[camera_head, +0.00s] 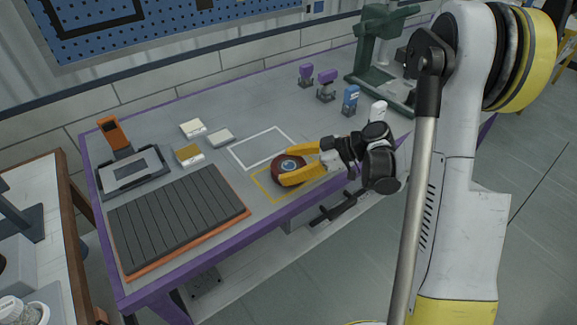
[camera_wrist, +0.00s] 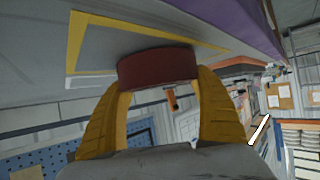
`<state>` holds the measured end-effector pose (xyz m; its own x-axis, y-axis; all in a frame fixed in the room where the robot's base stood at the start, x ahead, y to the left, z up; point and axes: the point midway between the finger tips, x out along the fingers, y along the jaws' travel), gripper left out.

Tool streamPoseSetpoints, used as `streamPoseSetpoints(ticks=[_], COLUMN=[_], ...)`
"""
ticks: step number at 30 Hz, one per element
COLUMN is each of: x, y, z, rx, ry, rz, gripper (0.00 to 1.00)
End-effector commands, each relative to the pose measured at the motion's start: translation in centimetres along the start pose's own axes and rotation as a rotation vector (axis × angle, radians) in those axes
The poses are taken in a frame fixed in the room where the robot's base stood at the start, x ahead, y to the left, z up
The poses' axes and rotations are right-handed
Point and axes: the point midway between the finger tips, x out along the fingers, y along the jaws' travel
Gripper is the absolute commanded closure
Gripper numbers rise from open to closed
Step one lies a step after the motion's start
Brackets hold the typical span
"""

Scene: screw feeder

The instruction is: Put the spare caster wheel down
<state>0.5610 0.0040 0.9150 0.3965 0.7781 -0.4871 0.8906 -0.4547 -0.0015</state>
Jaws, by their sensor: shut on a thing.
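The caster wheel (camera_head: 287,169) is a dark red disc with a pale hub, at the front of the workbench within the yellow outlined square (camera_head: 259,187). My gripper (camera_head: 283,165) reaches in from the right, and its two yellow fingers are shut on the wheel from either side. In the wrist view, which is turned over, the wheel (camera_wrist: 157,68) sits between the fingertips and hides part of the yellow outline (camera_wrist: 75,45). The wheel is at or very close to the bench top; I cannot tell whether it touches.
A white outlined square (camera_head: 240,156) lies empty behind the yellow one. A ribbed dark mat (camera_head: 170,220) with an orange edge is to the left. Small boxes (camera_head: 190,154), purple-topped parts (camera_head: 327,77), a blue item (camera_head: 350,98) and a green press (camera_head: 372,50) stand farther back.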

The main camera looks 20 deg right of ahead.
Motion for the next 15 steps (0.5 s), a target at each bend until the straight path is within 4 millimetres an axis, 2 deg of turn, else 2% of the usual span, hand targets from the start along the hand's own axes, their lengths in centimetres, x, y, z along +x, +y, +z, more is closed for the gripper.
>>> streamPoseSetpoints(ticks=[2,3,5,15], x=[0.16,0.13,0.10,-0.03], y=[0.01,0.01,0.01,0.01], z=[0.25,0.23,0.19,-0.05], rx=[0.000,0.000,0.000,0.000], ry=[0.001,0.000,0.000,0.000], rz=[0.000,0.000,0.000,0.000], gripper=[0.67,0.17,0.02,0.02])
